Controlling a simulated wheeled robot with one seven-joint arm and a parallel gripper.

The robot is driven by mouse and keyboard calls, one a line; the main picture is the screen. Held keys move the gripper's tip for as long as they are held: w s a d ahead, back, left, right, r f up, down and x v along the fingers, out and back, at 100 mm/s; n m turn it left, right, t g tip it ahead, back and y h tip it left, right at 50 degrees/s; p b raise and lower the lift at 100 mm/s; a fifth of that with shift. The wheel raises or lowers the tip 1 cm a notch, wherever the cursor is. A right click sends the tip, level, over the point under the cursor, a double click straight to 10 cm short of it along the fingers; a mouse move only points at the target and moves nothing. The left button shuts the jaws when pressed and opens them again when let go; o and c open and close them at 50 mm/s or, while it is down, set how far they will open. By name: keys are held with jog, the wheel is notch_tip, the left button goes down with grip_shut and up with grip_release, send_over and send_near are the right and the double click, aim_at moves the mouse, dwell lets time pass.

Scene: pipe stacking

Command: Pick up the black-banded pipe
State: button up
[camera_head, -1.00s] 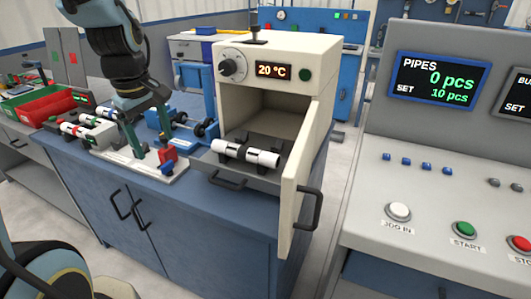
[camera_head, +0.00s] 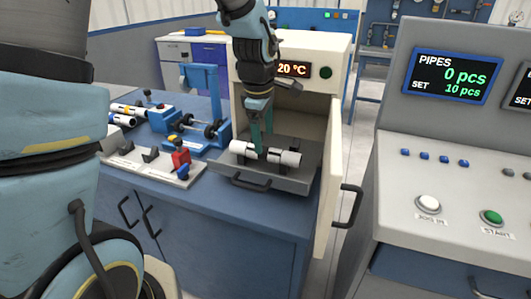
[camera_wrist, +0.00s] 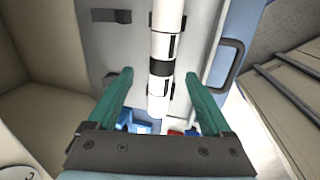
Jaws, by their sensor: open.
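The black-banded pipe (camera_head: 284,157) is white with dark bands and lies on the pulled-out tray (camera_head: 290,180) of the oven. My gripper (camera_head: 261,152) points down at this pipe, hiding part of its left half in the head view. In the wrist view, the pipe (camera_wrist: 165,45) runs lengthwise between the two open green fingers of my gripper (camera_wrist: 158,78), with a gap on either side. The jaws are empty. I cannot tell whether the fingertips are beside the pipe or still above it.
The oven (camera_head: 325,65) stands open, its door (camera_head: 330,165) swung out on the right. A blue fixture with rollers (camera_head: 205,130) and a white jig plate (camera_head: 150,165) are left of the tray. A control console (camera_head: 440,170) stands at the right.

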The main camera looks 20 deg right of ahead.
aim_at(264, 148)
jog(key=shift+w+d+f+p, duration=0.15)
jog(key=shift+f+p, duration=0.25)
jog(key=shift+f, duration=0.9)
jog(key=shift+w+f+p, duration=0.15)
jog(key=shift+f+p, duration=0.2)
jog(key=shift+f, duration=0.95)
grip_shut()
